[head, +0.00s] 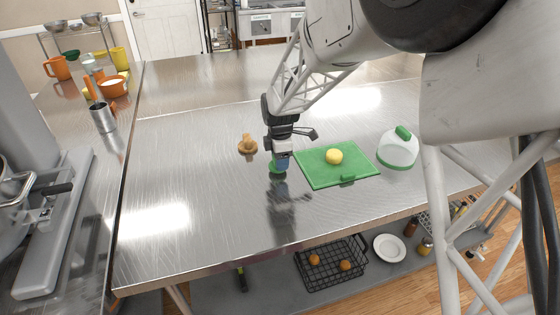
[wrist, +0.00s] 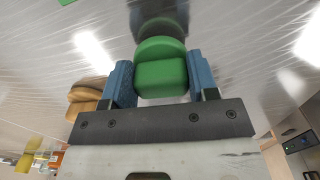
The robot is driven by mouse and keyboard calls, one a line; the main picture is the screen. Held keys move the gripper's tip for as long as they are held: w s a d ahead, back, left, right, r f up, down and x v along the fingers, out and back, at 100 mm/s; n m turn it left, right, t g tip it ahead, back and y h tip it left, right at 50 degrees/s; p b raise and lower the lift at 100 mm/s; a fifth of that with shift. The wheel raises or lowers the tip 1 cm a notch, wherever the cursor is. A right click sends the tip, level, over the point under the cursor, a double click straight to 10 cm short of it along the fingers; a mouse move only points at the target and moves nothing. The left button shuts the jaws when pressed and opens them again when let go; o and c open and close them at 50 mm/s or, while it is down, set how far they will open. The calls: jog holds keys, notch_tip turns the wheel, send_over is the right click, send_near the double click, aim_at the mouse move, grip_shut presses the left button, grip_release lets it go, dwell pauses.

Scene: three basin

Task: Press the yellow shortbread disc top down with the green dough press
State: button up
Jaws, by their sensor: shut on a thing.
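The green dough press (head: 277,168) is between the blue fingers of my gripper (head: 281,160), which is shut on it. In the wrist view the press's green handle block (wrist: 162,77) fills the gap between the fingers (wrist: 160,82). The press is low over the steel table, left of the green board; I cannot tell whether it touches the table. The yellow shortbread disc (head: 334,156) looks like a rounded lump on the green board (head: 318,178), to the right of my gripper and apart from it.
A wooden press-like thing (head: 248,145) stands left of my gripper; it also shows in the wrist view (wrist: 86,98). A clear dome with a green handle (head: 398,150) stands right of the board. The steel table (head: 190,170) is bare at front and left.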

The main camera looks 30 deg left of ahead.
jog(key=shift+r, duration=2.45)
jog(key=shift+w, duration=0.1)
jog(key=w+d+r+m, duration=0.2)
jog(key=w+d, duration=0.4)
jog(key=d, duration=0.1)
jog(key=w+d+r+m, duration=0.1)
jog(key=w+d+r, duration=0.2)
jog(key=w+d, duration=0.3)
jog(key=shift+w+d+r+m, duration=0.3)
jog(key=shift+d+m, duration=0.1)
jog(key=shift+d, duration=0.45)
jog(key=shift+f, duration=0.1)
send_over(337, 153)
jog(key=shift+f, duration=2.75)
jog(key=shift+f, duration=1.4)
jog(key=shift+r, duration=0.1)
jog(key=shift+r, duration=1.4)
